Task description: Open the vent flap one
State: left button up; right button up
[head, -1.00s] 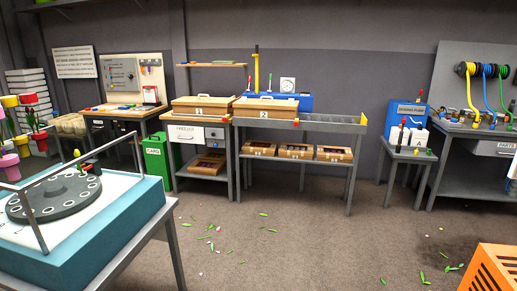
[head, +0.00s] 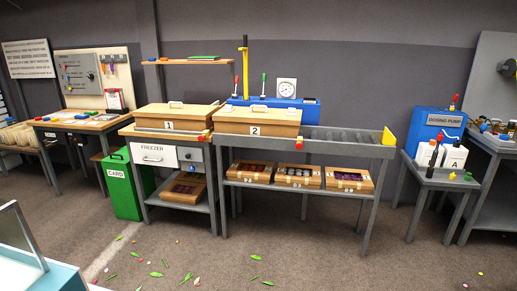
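A brown box marked 1 (head: 168,125) sits on the top of the freezer bench, with a white handle on its lid. A similar box marked 2 (head: 253,130) sits to its right on a grey roller bench. A small red piece (head: 299,143) shows at the right front corner of box 2, and another orange-red piece (head: 205,136) near the right end of box 1. No vent flap can be clearly made out at this distance, so I cannot tell whether one is open or shut. Neither of my grippers is in view.
A green CARD bin (head: 120,186) stands left of the freezer bench. Several open boxes (head: 297,180) lie on the lower shelf. The blue dosing pump (head: 437,127) stands on a small table at right. The floor (head: 330,265) in front is open, with scattered leaves.

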aim_at(228, 108)
jog(key=i, duration=2.2)
